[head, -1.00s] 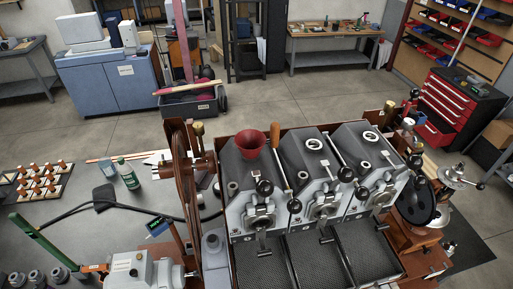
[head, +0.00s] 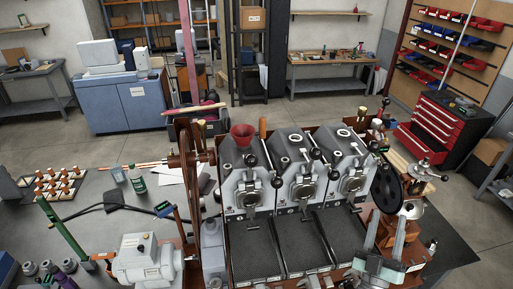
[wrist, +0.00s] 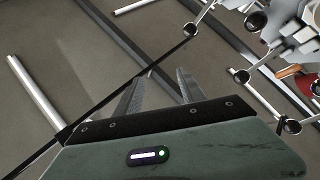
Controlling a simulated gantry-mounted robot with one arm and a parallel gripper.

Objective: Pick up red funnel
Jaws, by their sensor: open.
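The red funnel (head: 243,134) stands upright, wide mouth up, on top of the leftmost roaster unit (head: 241,170) in the head view. My gripper (head: 387,228) is at the lower right of the head view, in front of the black handwheel and well to the right of the funnel. Its two fingers are apart with nothing between them. In the wrist view my gripper (wrist: 158,84) also shows open and empty, above grey floor. I cannot make out the funnel for certain in the wrist view.
Roaster units (head: 297,165) with levers and knobs stand in a row beside the funnel. A wooden handle (head: 263,128) rises just right of it. The black handwheel (head: 388,186) stands at the right end. A green-labelled bottle (head: 137,180) and papers lie left on the bench.

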